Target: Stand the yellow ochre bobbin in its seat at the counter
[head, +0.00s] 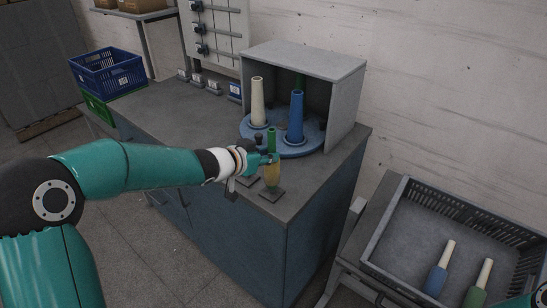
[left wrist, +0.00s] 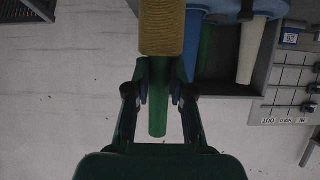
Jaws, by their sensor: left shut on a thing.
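The yellow ochre bobbin (head: 271,175) is upright near the counter's front edge, with its green tube end (head: 271,134) up. My left gripper (head: 268,158) is shut on it, around its upper part. The bobbin's lower end is right over a dark square seat (head: 272,194) on the counter (head: 200,124); I cannot tell whether it touches. In the left wrist view the yellow ochre winding (left wrist: 162,28) and green tube (left wrist: 157,115) show between the fingers (left wrist: 160,88). My right gripper is not in view; only a bit of teal arm shows at the lower right.
A blue turntable (head: 260,141) under a grey hood (head: 345,95) holds a cream bobbin (head: 257,101) and a blue bobbin (head: 295,117), close behind the gripper. A grey crate (head: 400,192) at right holds blue and green bobbins. A blue crate (head: 105,72) stands far left.

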